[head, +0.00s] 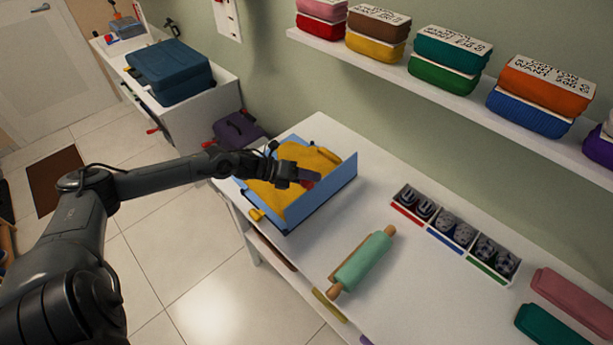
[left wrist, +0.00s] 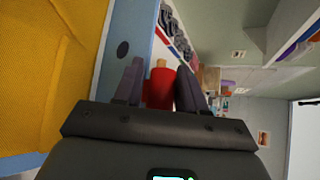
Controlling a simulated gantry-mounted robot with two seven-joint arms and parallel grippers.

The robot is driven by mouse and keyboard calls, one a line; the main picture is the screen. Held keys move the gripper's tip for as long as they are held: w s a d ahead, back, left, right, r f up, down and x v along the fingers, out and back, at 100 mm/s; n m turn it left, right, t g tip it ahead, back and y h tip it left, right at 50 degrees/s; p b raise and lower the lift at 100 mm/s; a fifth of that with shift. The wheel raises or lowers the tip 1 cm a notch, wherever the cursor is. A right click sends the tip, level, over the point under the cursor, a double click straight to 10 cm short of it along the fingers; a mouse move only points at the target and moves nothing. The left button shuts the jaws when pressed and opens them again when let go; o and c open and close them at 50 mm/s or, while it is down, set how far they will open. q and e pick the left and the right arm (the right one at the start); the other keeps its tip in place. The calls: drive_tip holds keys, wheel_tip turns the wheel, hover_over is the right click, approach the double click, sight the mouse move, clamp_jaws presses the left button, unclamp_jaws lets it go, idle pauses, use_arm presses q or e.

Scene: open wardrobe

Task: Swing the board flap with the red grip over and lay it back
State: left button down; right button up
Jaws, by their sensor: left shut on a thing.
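A blue folding board lies on the white table with a yellow cloth (head: 275,200) on it. Its blue flap (head: 328,190) stands up steeply along the right side of the cloth. My left gripper (head: 308,178) is at this flap, above the cloth. In the left wrist view its two dark fingers are shut on the red grip (left wrist: 159,88), which sits at the blue flap (left wrist: 128,40). In the head view the grip is mostly hidden by the fingers. My right gripper is not in view.
Right of the flap the white table (head: 350,215) is bare for a stretch. Beyond lie a green rolling pin (head: 362,262) and a divided tray (head: 452,236) of small dark items. A wall shelf (head: 400,75) with colored bundles runs above.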

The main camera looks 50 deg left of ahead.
use_arm(q)
drive_tip(key=shift+d+r, duration=0.1)
drive_tip(key=shift+d, duration=0.2)
drive_tip(key=c, duration=0.9)
unclamp_jaws()
drive_tip(key=shift+c, duration=0.2)
drive_tip(key=shift+o, duration=0.5)
drive_tip(key=shift+w+d, duration=0.1)
drive_tip(key=shift+d, duration=0.1)
drive_tip(key=shift+a, duration=0.1)
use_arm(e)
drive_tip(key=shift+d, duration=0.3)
use_arm(q)
drive_tip(key=shift+a, duration=0.2)
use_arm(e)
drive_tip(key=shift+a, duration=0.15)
use_arm(q)
drive_tip(key=shift+s, duration=0.2)
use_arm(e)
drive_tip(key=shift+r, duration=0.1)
use_arm(q)
drive_tip(key=shift+s+a+r+p, duration=0.1)
drive_tip(key=shift+s+a+p, duration=0.25)
drive_tip(key=shift+s, duration=0.1)
drive_tip(key=p+v, duration=0.6)
drive_tip(key=v, duration=0.3)
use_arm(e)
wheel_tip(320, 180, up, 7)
